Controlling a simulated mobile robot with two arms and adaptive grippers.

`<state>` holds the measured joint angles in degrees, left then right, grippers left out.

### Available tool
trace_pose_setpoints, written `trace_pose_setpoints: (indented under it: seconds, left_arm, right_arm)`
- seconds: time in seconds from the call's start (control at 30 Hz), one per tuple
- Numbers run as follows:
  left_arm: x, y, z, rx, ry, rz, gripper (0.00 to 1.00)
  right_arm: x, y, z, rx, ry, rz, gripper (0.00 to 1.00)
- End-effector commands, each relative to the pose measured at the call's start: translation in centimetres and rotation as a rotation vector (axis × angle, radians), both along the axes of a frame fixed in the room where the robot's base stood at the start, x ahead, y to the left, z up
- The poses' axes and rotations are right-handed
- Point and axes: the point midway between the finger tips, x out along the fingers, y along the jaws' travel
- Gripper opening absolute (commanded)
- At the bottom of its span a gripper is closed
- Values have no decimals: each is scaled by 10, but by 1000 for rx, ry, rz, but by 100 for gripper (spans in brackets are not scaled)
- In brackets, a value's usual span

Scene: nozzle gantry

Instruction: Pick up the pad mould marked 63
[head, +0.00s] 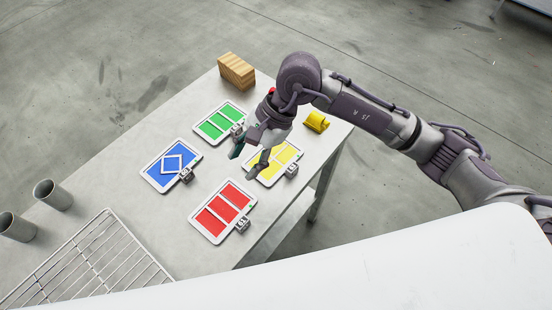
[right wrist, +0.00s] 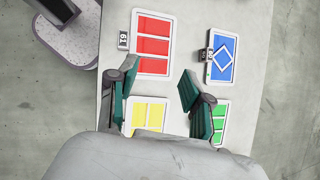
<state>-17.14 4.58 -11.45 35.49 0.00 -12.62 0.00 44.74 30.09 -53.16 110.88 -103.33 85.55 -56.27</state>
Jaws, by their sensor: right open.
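Several white-framed pad moulds lie on the table, each with a small tag block at its edge: blue (head: 171,165), green (head: 218,122), yellow (head: 282,162) and red (head: 223,210). The red mould's tag (right wrist: 123,41) seems to read 61 in the right wrist view; I cannot read 63 on any tag. My right gripper (head: 245,163) is open and empty above the table, between the green and yellow moulds in the head view, partly covering the yellow one. In the right wrist view its spread fingers (right wrist: 158,72) partly hide the yellow and green moulds. My left gripper is out of view.
A wooden block stack (head: 236,71) stands at the table's far corner. A yellow object (head: 316,121) sits near the right edge. A wire rack (head: 88,262) and two grey cups (head: 53,194) are at the left. Bare table surrounds the moulds.

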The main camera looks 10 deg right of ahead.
Motion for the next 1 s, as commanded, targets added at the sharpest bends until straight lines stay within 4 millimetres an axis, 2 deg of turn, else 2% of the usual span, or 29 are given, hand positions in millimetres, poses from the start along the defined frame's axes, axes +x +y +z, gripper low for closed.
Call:
trace_pose_setpoints:
  seconds: [0.03,0.1,0.2,0.3,0.43,0.7,0.9,1.0]
  left_arm:
    - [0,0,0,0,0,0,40]
    - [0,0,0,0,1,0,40]
    - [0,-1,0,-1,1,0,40]
    - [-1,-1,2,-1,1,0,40]
    - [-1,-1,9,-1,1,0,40]
    - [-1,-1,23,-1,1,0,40]
    - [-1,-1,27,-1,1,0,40]
    - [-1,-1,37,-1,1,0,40]
  right_arm:
    - [14,-28,-5,-136,-55,28,50]
    - [28,-61,-9,-298,-106,58,50]
    - [42,-95,-7,-453,-142,77,50]
    - [46,-111,-8,-527,-151,85,50]
    - [46,-116,-25,-546,-148,87,50]
    - [46,-114,-76,-541,-149,86,50]
    - [46,-114,-91,-539,-152,86,50]
    - [45,-116,-99,-540,-149,86,50]
